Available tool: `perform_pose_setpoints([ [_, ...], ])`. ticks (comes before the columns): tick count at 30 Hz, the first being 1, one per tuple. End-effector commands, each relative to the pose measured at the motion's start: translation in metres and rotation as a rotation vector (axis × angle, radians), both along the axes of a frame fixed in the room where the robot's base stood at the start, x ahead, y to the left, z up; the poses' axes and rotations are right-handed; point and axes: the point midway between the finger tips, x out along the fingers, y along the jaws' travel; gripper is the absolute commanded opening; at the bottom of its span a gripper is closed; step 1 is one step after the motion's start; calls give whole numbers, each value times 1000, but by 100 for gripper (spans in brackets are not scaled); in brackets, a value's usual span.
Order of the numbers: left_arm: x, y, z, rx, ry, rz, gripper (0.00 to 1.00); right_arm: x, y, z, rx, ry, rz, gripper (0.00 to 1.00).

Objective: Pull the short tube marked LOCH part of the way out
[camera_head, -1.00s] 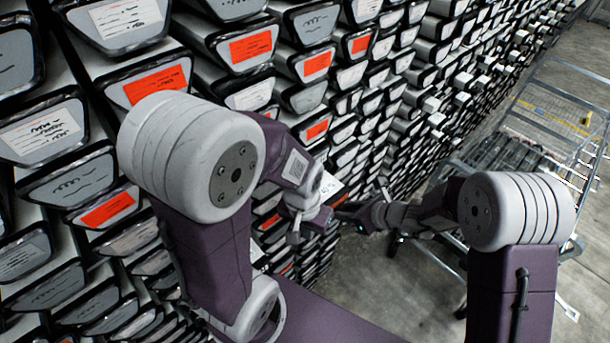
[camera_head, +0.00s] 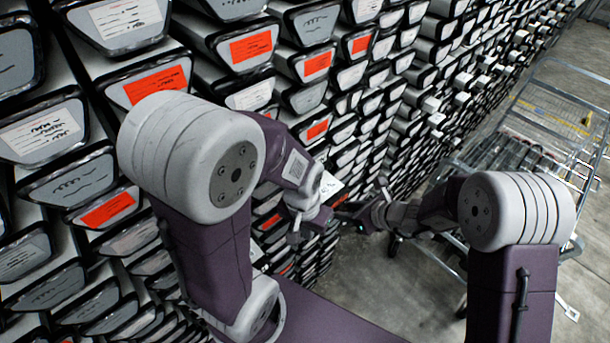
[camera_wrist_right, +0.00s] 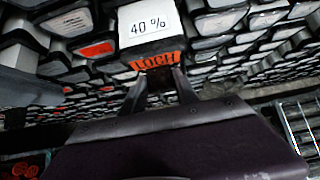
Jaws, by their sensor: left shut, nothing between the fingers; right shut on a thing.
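The tube marked LOCH (camera_wrist_right: 157,61) shows in the right wrist view, with an orange LOCH strip below a white "40 %" label. Its end stands in the rack among other tube ends. My right gripper (camera_wrist_right: 160,76) is shut on the lower edge of this end, just under the orange strip. In the head view my right gripper (camera_head: 345,212) reaches in from the right at the rack face, its fingertips small and partly hidden. My left gripper (camera_head: 295,235) is shut and empty, hanging beside the rack just left of the right one. How far the tube sticks out is hard to tell.
The rack (camera_head: 75,186) of grey tube ends, several with orange or white labels, fills the left and middle. A metal cart (camera_head: 545,110) stands at the right. Bare concrete floor (camera_head: 365,270) lies between rack and cart.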

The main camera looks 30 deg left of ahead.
Motion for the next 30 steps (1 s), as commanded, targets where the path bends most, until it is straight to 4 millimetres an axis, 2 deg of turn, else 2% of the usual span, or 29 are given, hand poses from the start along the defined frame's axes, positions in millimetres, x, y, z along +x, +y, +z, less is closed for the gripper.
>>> perform_pose_setpoints([
  [5, 0, 0, -2, 0, 0, 0, 0, 1, -2, 2, 7, -4, -1, 0],
  [24, 0, 0, -23, 0, 0, 0, 0, -20, -59, 0, 4, -2, -4, 0],
  [30, 0, 0, -25, 0, 0, 0, 0, -25, -72, 1, 3, -1, -1, 0],
])
